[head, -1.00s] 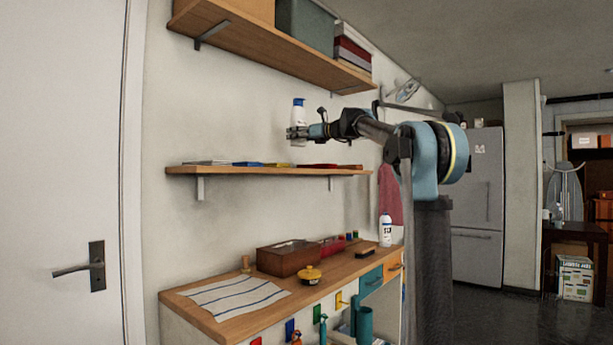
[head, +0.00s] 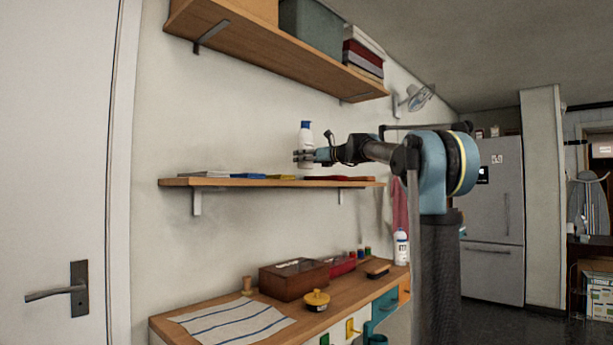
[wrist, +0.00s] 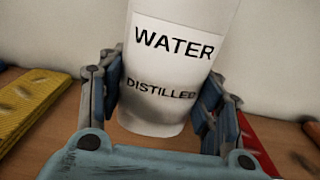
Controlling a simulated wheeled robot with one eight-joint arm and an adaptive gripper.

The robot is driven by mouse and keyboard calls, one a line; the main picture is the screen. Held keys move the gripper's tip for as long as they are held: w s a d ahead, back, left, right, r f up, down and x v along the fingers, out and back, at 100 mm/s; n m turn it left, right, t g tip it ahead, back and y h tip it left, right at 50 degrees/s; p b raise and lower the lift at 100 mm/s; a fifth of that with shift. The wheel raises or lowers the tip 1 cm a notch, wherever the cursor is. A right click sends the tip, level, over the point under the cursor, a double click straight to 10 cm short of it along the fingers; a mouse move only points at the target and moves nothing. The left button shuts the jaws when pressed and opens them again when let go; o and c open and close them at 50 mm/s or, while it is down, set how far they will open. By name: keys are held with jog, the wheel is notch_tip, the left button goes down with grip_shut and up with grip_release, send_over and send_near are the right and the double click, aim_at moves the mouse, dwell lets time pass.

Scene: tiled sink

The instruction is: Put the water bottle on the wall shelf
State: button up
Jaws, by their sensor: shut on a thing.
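The water bottle (head: 306,132) is white with a blue cap and stands upright above the right half of the lower wall shelf (head: 225,183). In the wrist view the bottle (wrist: 175,25) bears a label reading "WATER DISTILLED". My gripper (head: 303,157) is shut on its lower part, with a pad on each side in the wrist view (wrist: 163,98). The bottle's base is close to the shelf top; I cannot tell whether it touches.
Flat items lie on the shelf: a blue one (head: 249,176), a yellow one (head: 281,177) and a red one (head: 338,178). An upper shelf (head: 270,55) with boxes hangs above. Another white bottle (head: 401,248) stands on the workbench (head: 345,288) below.

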jog(key=shift+d+f, duration=0.1)
jog(key=shift+f, duration=2.4)
jog(key=o, duration=1.6)
jog(key=shift+f, duration=0.1)
jog(key=shift+c, duration=0.2)
jog(key=v, duration=1.2)
